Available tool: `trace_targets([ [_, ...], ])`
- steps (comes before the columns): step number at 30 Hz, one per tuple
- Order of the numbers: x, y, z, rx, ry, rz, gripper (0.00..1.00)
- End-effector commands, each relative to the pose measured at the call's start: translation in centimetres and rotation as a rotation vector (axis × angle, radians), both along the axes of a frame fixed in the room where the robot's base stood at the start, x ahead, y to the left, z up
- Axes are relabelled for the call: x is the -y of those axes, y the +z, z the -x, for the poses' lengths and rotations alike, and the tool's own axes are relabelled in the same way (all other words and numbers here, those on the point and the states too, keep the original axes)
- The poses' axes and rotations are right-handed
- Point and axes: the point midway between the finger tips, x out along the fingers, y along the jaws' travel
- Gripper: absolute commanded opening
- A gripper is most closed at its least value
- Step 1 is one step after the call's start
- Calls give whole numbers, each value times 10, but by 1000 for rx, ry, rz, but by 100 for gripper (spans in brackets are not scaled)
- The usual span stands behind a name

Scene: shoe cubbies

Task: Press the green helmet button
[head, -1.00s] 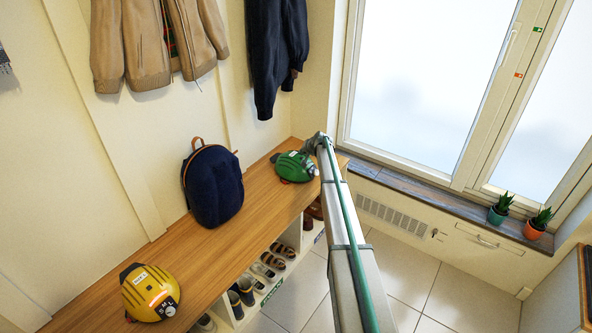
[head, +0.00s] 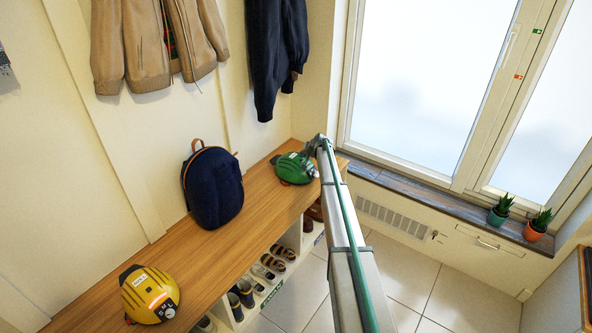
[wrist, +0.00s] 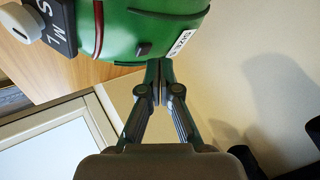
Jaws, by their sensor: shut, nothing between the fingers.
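The green helmet (head: 294,168) sits at the far end of the wooden bench. In the wrist view the green helmet (wrist: 150,25) fills the top, with a white label, a small dark raised piece (wrist: 142,50), and a dark plate marked S, M, L beside a pale round knob (wrist: 20,24). My gripper (wrist: 160,66) is shut and empty, its tips at the helmet's shell near the white label. I cannot tell whether they touch it. In the head view my gripper (head: 313,149) is small, close to the helmet's upper right side.
A yellow helmet (head: 148,292) sits at the bench's near end, its front glowing orange. A navy backpack (head: 214,188) stands between the helmets on the bench (head: 255,195). Shoes fill the cubbies below. Jackets hang above; potted plants (head: 500,210) stand on the sill.

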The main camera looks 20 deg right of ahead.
Motion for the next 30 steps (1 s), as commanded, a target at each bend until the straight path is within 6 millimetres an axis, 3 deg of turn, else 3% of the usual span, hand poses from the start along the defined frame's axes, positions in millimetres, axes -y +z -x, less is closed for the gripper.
trace_targets([
  [30, 0, -9, 0, 0, 0, 0, 0],
])
